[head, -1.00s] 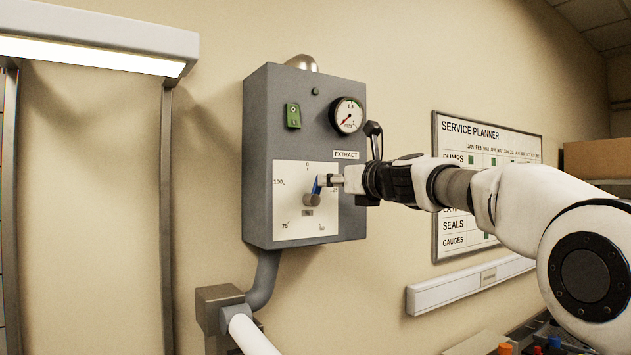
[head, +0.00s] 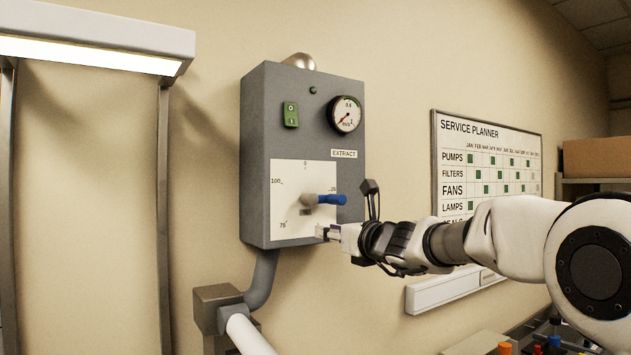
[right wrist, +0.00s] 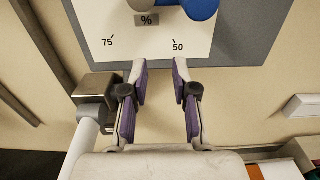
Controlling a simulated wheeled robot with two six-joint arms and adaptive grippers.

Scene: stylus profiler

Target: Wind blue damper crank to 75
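The blue damper crank (head: 330,199) sits on a white dial plate (head: 287,228) on the grey extract box. Its grey hub (head: 309,200) is at the plate's middle, and the blue handle points right, near the 25 mark. The 75 mark is at the plate's lower left. My right gripper (head: 325,233) is below the handle at the plate's lower right, apart from the crank. In the right wrist view the gripper (right wrist: 160,75) is open with nothing between its fingers; the blue handle (right wrist: 201,7) is cut by the top edge. My left gripper is out of view.
The grey box (head: 255,150) carries a green switch (head: 291,114) and a round gauge (head: 345,115). A duct pipe (head: 262,280) runs down below it. A planner board (head: 480,150) and a white wall trunking (head: 440,293) are to the right.

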